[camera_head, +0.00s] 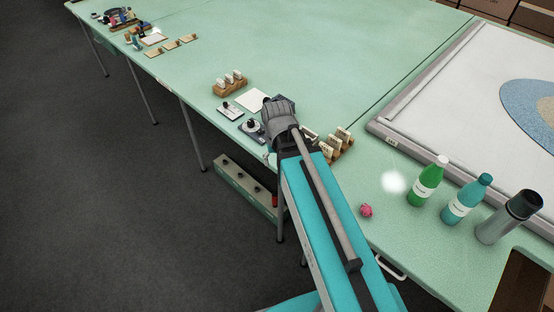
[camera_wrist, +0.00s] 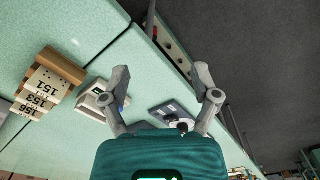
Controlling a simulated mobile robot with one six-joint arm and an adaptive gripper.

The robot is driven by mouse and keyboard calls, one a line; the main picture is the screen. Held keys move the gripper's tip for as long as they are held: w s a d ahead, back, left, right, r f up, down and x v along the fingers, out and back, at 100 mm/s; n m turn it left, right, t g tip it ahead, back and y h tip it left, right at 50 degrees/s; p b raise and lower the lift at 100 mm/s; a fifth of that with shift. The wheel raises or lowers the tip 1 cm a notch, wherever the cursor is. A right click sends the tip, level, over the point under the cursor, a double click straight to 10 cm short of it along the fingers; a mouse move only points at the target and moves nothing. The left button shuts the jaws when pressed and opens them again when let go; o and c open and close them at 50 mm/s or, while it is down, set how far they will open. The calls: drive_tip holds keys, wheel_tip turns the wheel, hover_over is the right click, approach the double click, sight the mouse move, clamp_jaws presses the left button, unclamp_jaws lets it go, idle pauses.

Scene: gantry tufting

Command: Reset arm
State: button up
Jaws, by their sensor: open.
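My gripper (camera_wrist: 162,82) is open in the wrist view, its two grey fingers spread with nothing held between them. Past the fingers are the green table's edge and the dark floor. In the head view my teal arm reaches up from the bottom over the table's front edge; its grey end covers what lies beneath it, and the fingers cannot be made out there. A small dark device with a round knob (camera_wrist: 182,126) shows near the right finger, and a pale device (camera_wrist: 97,98) near the left one. I cannot tell how far below they are.
A wooden rack of numbered tags (camera_wrist: 47,84) stands near the gripper. The green table (camera_head: 310,50) holds a green bottle (camera_head: 427,182), a teal bottle (camera_head: 466,200), a grey flask (camera_head: 510,217) and a pink ball (camera_head: 366,210). A framed white panel (camera_head: 450,110) lies right. The table's middle is clear.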

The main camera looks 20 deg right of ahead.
drive_tip(key=shift+s, duration=0.1)
drive_tip(key=shift+s+n, duration=0.4)
drive_tip(key=shift+s, duration=0.75)
idle(0.3)
